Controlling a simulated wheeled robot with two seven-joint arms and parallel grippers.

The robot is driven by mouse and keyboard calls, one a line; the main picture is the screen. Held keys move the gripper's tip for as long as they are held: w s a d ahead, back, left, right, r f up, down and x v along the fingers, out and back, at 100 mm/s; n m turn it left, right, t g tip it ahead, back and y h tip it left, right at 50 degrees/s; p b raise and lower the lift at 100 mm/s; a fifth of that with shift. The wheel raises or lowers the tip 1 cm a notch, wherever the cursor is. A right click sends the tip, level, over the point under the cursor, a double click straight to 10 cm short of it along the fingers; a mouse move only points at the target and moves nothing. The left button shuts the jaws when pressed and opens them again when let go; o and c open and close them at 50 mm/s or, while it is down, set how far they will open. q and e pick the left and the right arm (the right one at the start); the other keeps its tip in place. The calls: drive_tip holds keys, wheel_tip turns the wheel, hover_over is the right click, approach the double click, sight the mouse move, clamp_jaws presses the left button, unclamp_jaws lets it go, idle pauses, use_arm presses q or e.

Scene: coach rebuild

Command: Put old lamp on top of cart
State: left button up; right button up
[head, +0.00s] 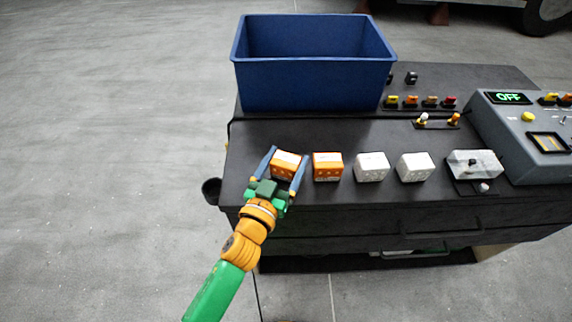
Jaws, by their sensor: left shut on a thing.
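The black cart (265,135) fills the middle and right of the head view. My left gripper (285,165) is shut on an orange and white box (286,163), the leftmost of a row near the cart's front edge. The box is at or just above the cart top; I cannot tell whether it touches. Two small bulb-like pieces (422,120) with yellow or orange parts stand behind the row. I cannot tell which thing is the old lamp. My right gripper is out of view.
Another orange box (328,166) and two white boxes (371,167) stand to the right. A blue bin (312,85) is behind. A grey device reading OFF (508,122) and a light grey block (474,163) are at right. Several colored pieces (411,101) line the back.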

use_arm(q)
drive_tip(key=shift+f, duration=0.1)
drive_tip(key=o, duration=1.4)
drive_tip(key=shift+c, duration=0.2)
drive_tip(key=shift+s, duration=0.1)
drive_tip(key=shift+r, duration=0.3)
drive_tip(key=b+v, duration=0.1)
drive_tip(key=v, duration=1.1)
drive_tip(key=shift+f, duration=0.1)
